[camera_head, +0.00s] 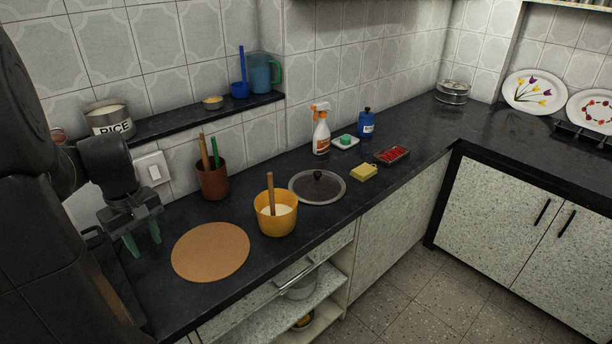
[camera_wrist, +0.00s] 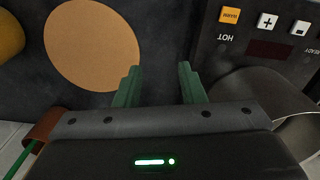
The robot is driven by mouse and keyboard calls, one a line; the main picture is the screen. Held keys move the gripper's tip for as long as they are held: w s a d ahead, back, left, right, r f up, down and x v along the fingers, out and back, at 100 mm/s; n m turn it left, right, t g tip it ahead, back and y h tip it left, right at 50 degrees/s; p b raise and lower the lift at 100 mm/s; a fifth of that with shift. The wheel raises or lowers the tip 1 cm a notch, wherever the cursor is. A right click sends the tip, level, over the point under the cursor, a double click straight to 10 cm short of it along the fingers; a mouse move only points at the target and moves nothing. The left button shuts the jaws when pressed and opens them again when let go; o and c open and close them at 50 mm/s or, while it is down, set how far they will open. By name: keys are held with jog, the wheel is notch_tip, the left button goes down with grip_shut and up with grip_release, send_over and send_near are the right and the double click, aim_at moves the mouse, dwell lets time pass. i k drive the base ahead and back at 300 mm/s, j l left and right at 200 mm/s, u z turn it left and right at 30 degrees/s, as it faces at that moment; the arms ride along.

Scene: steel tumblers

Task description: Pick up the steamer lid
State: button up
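A round glass lid (camera_head: 317,187) with a steel rim and a dark knob lies flat on the black counter, right of the yellow pot; it is the only loose lid I see. It is outside the wrist view. My gripper (camera_head: 141,241) is at the left of the counter, pointing down, well away from the lid. Its two green fingers stand apart with nothing between them, as the wrist view also shows (camera_wrist: 158,80).
A cork mat (camera_head: 210,252) and a yellow pot (camera_head: 277,222) with a wooden handle lie between my gripper and the lid. A brown utensil crock (camera_head: 213,181), spray bottle (camera_head: 321,137), yellow sponge (camera_head: 363,173) and red-filled tray (camera_head: 392,155) are nearby. A panel with buttons (camera_wrist: 265,45) is beside my gripper.

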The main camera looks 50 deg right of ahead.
aim_at(311, 186)
jog(key=l+u, duration=0.1)
jog(key=l, duration=1.25)
jog(key=l+u, duration=0.15)
jog(key=l, duration=0.55)
jog(key=k+l, duration=0.1)
jog(key=l, duration=0.55)
jog(key=k+l+u, duration=0.15)
jog(key=l, duration=0.55)
jog(key=i, duration=0.05)
